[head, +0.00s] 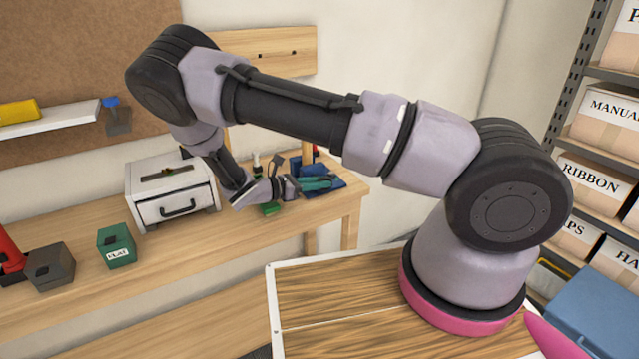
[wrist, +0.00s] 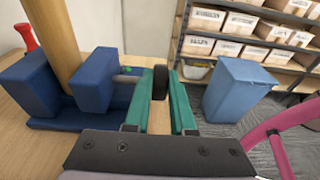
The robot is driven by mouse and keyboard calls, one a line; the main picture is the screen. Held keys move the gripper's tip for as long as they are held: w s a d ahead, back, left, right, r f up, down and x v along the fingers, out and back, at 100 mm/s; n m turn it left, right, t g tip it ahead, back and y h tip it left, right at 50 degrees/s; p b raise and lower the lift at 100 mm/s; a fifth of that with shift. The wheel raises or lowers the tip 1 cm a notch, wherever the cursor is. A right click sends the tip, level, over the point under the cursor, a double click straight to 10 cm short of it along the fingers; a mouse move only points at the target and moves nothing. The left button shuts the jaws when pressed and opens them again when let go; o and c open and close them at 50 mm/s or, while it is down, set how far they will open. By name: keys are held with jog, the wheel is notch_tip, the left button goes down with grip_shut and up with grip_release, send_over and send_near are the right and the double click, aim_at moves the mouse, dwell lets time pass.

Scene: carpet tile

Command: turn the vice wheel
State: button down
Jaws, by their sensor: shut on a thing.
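The blue vice (head: 338,187) sits at the right end of the wooden workbench. In the wrist view its blue blocks (wrist: 95,80) stand on the left, with a grey screw shaft running right from them. The dark vice wheel (wrist: 159,84) is seen edge-on at the shaft's right end. My gripper (wrist: 160,76) has its teal fingers on either side of the wheel and is shut on it. In the head view my gripper (head: 318,183) reaches over the vice, and the wheel cannot be made out there.
A wooden post (wrist: 55,32) rises by the vice blocks. A red object (wrist: 27,37) stands behind them. A white drawer box (head: 170,190), a green block (head: 116,246) and a dark block (head: 50,267) stand on the bench. A blue bin (wrist: 238,90) and shelves of boxes (wrist: 225,48) lie right.

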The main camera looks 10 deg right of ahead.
jog(key=c, duration=0.8)
grip_release()
jog(key=shift+o, duration=0.2)
jog(key=v, duration=1.1)
jog(key=shift+f, duration=0.1)
